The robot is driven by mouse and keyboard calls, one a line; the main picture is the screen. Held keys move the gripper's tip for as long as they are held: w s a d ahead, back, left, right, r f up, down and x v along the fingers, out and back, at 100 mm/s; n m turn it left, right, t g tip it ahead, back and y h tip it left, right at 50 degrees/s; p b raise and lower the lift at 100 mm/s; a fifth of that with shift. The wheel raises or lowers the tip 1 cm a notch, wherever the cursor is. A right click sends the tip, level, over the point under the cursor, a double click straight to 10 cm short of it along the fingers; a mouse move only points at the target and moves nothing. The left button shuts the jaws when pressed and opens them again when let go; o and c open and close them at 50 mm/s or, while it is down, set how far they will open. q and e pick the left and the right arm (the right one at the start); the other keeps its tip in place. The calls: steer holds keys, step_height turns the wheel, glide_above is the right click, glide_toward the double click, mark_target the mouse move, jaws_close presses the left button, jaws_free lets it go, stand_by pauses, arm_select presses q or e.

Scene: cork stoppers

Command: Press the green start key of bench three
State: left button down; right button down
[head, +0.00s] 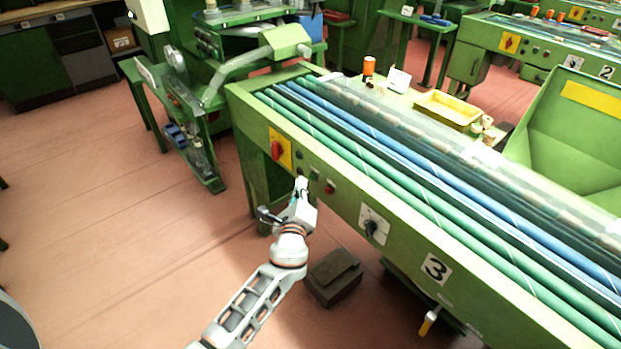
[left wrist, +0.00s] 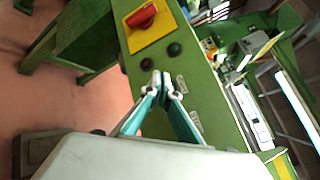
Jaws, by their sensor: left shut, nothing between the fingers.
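Bench three (head: 400,238) is a long green bench with a "3" plate on its front. On its front panel, a small dark round key that looks green (head: 314,175) sits between a dark button (head: 299,156) and a red key (head: 329,188). My left gripper (head: 301,181) is shut and empty, its tip close to the panel just left of the green key; contact cannot be told. In the left wrist view, its closed fingertips (left wrist: 161,77) are over the panel, below two dark round buttons (left wrist: 175,49), and hide part of it. My right gripper is not in view.
A red rotary switch on a yellow plate (head: 279,149) is up-left of the keys. A black rotary switch (head: 372,227) is to the right. A dark block (head: 334,277) lies on the floor below. Another green machine (head: 185,125) stands at left; open floor lies in front.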

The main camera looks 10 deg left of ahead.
arm_select(q)
steer(key=shift+w+d, duration=0.1)
stand_by(0.3)
steer(key=shift+w+d, duration=0.2)
steer(key=shift+w, duration=0.05)
steer(key=shift+w+d+b, duration=0.25)
steer(key=shift+w+b, duration=0.1)
steer(key=shift+b, duration=0.05)
stand_by(0.9)
steer(key=shift+s, duration=0.1)
steer(key=shift+s+a, duration=0.5)
steer(key=shift+s, duration=0.1)
steer(key=shift+p, duration=0.3)
steer(key=s+a, duration=0.1)
steer(key=s, duration=0.1)
steer(key=s+a+p, duration=0.1)
steer(key=s+a, duration=0.1)
steer(key=shift+a, duration=0.1)
